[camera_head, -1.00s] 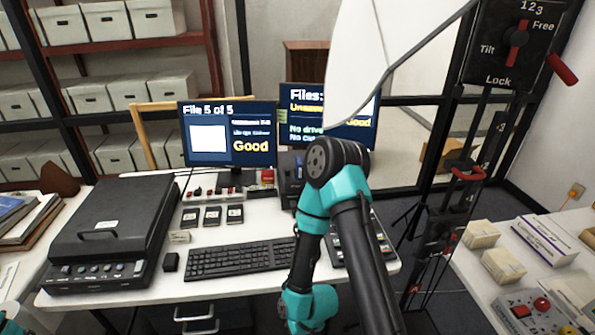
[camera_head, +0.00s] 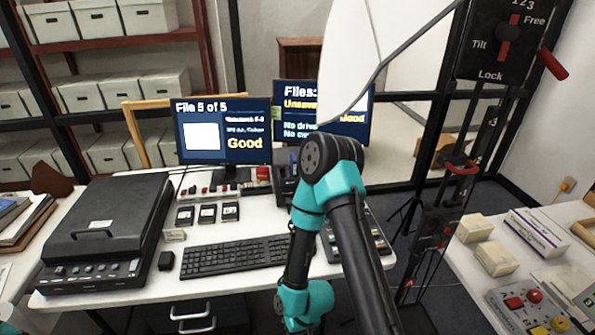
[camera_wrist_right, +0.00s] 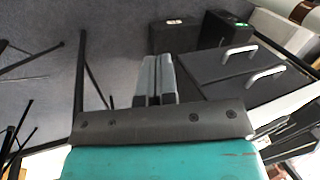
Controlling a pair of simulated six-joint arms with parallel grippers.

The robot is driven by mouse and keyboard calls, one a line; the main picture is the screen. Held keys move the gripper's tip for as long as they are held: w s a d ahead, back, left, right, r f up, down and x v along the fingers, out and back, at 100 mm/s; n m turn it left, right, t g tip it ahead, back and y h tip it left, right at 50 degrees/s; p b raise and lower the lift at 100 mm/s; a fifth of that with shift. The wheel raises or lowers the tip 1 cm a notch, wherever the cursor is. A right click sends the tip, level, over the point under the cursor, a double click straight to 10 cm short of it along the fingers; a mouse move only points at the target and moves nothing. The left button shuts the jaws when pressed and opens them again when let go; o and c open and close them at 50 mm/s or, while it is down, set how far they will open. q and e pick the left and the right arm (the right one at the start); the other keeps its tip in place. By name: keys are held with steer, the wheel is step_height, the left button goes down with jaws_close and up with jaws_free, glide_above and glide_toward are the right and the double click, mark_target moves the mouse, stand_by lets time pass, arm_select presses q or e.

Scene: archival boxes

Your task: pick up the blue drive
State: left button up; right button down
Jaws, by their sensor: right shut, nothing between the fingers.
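I cannot pick out a blue drive for certain in either view. Three small dark cartridge-like items with pale labels lie in a row on the desk behind the keyboard in the head view: a left one (camera_head: 184,215), a middle one (camera_head: 207,213) and a right one (camera_head: 230,211). Their colour is too dark to tell. My right gripper (camera_wrist_right: 155,75) is shut and empty in the right wrist view, with floor and drawer fronts beyond it. In the head view my right arm crosses the desk's right part, and its gripper does not show. My left gripper is not in view.
A black scanner-like case (camera_head: 105,230) fills the desk's left side, with a keyboard (camera_head: 235,256) in the middle. Two monitors (camera_head: 222,130) stand behind. Drawer handles (camera_wrist_right: 238,51) are right of my gripper. A side table with small boxes (camera_head: 496,259) stands at right.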

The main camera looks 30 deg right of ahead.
steer(key=c, duration=1.8)
jaws_free()
steer(key=o, duration=0.8)
steer(key=shift+o, duration=0.2)
